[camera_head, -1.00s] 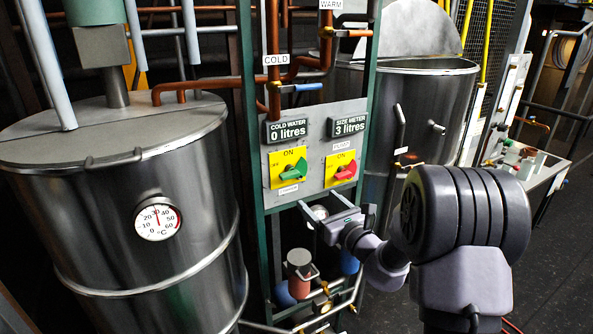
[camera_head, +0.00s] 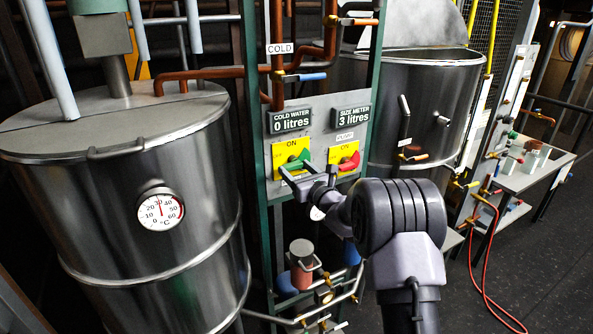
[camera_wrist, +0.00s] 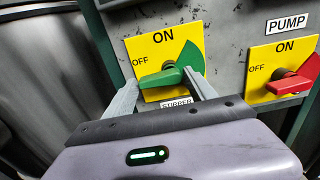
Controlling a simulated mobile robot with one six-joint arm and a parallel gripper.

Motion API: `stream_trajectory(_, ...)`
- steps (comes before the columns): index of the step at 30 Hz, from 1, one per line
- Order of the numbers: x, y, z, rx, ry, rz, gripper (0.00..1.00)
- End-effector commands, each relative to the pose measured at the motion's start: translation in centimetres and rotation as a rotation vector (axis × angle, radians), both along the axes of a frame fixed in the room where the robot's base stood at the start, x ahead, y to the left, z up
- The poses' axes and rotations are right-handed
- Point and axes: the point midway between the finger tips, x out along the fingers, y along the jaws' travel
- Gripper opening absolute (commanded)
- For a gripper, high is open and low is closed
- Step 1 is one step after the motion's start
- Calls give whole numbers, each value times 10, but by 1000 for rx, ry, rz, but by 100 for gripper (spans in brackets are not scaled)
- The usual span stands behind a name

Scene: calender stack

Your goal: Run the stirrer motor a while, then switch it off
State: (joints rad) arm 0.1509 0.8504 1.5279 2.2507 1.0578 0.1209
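The green stirrer switch (camera_head: 294,156) is on a yellow ON/OFF plate on the grey panel, also seen in the wrist view (camera_wrist: 160,78). Its handle lies roughly sideways, its near end toward the OFF side at left; the exact setting is hard to tell. My gripper (camera_head: 298,174) is open, and in the wrist view its two fingers (camera_wrist: 162,86) stand either side of the handle; contact cannot be told. The stirrer motor (camera_head: 102,36) sits above the lidded steel tank (camera_head: 90,225), on a shaft (camera_head: 118,78). Whether it turns cannot be told.
A red pump switch (camera_head: 344,158) is close on the right, also in the wrist view (camera_wrist: 294,84). Green posts (camera_head: 252,110) frame the panel. Copper pipes run above, and another steel vat (camera_head: 425,95) stands behind. A red hose (camera_head: 485,285) lies at right.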

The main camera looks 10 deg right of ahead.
Motion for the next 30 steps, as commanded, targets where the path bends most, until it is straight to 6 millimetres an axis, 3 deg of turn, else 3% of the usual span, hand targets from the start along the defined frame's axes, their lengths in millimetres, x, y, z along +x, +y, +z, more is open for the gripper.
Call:
stream_trajectory(1,0,0,0,0,0,0,52)
stream_trajectory(6,0,0,0,0,0,0,19)
stream_trajectory(7,0,0,0,0,0,0,18)
stream_trajectory(17,0,0,4,66,21,0,18)
stream_trajectory(30,1,-2,13,417,135,0,18)
